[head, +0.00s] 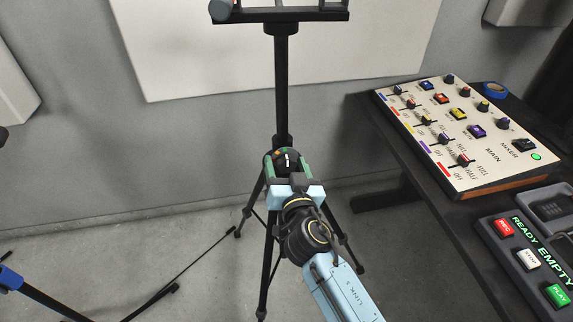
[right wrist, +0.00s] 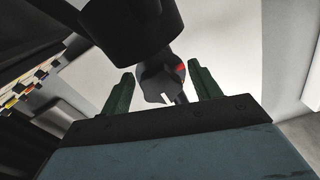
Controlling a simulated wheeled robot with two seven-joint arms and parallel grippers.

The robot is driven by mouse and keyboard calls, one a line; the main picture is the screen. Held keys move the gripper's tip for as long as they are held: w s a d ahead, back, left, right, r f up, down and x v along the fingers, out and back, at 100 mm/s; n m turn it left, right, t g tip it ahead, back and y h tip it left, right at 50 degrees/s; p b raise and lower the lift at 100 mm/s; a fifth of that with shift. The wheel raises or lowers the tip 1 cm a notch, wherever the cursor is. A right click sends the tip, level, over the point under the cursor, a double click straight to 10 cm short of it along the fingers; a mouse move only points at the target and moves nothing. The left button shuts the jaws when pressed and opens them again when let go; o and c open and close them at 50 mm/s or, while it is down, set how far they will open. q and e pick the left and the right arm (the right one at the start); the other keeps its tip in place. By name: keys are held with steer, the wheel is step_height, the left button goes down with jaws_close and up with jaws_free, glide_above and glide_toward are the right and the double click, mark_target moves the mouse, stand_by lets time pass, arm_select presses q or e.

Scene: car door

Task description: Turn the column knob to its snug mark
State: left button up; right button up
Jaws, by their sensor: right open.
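The column knob (head: 287,160) is a dark round knob with a white pointer line, low on the black stand column (head: 281,90). Small coloured marks show around it. My right gripper (head: 287,171) is open, with one green finger on each side of the knob. In the right wrist view the knob (right wrist: 161,84) sits between the fingertips of the gripper (right wrist: 163,84), with a gap visible on both sides. A red mark shows at its upper right, and its white line is at the lower edge. My left gripper is not in view.
The column stands on black tripod legs (head: 265,265). A mixer panel (head: 455,130) with sliders and knobs lies on the dark table (head: 465,235) at right. Beside it is a recorder box (head: 535,240) with lit buttons. A blue-and-black bar (head: 35,293) is at lower left.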

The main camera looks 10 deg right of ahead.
steer(key=c, duration=1)
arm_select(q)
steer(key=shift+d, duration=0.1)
arm_select(e)
steer(key=shift+o, duration=0.2)
steer(key=n, duration=0.3)
steer(key=shift+d+n+b, duration=0.1)
steer(key=shift+n+b, duration=0.2)
steer(key=shift+n, duration=0.1)
steer(key=n, duration=0.2)
steer(key=shift+n, duration=0.3)
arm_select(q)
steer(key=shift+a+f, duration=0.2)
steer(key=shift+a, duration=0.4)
arm_select(e)
steer(key=shift+n, duration=0.6)
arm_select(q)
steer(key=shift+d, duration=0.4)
